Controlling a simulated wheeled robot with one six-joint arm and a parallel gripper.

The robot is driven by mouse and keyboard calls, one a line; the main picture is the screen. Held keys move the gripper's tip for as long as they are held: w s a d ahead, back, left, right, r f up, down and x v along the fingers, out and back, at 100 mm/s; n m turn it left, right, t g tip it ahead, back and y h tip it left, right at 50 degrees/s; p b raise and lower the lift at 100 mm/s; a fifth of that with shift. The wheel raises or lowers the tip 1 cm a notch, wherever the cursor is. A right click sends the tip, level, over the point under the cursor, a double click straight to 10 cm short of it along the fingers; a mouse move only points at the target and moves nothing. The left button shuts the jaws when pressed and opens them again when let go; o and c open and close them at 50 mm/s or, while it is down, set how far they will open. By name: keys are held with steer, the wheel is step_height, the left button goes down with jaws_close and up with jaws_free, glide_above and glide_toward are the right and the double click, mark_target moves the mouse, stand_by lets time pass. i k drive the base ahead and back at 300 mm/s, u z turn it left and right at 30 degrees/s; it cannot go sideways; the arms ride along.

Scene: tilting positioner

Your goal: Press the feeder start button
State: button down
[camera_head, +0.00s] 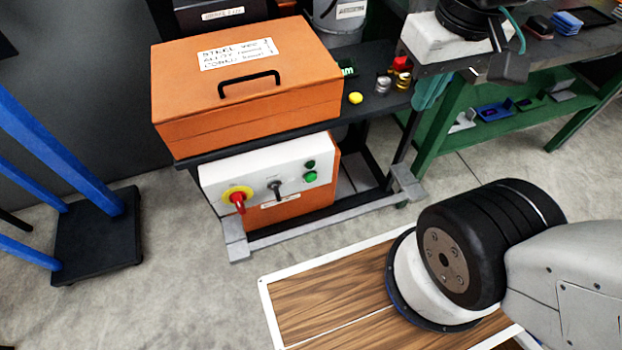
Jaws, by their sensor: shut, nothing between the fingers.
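A white control panel (252,171) is on the front of an orange cabinet under the cart's shelf. At its right side is a bright green round button (311,176), with a smaller dark green button or lamp (310,164) just above it. Neither has a readable label, so I cannot tell for certain which is the feeder start. A black lever switch (277,188) is in the middle, and a red knob on a yellow disc (238,197) is at the left. Nothing touches the panel. My gripper is out of view; only my arm's lower part shows at the bottom right.
An orange lidded box (240,85) stands on the dark cart above the panel. A yellow button-like piece (355,98) and small jars (383,84) sit beside it. A green bench (450,115) is at the right, a blue stand (95,230) at the left.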

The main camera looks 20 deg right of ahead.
mark_target(311, 177)
steer(key=z, duration=0.45)
steer(key=k, duration=0.9)
steer(key=u, duration=0.45)
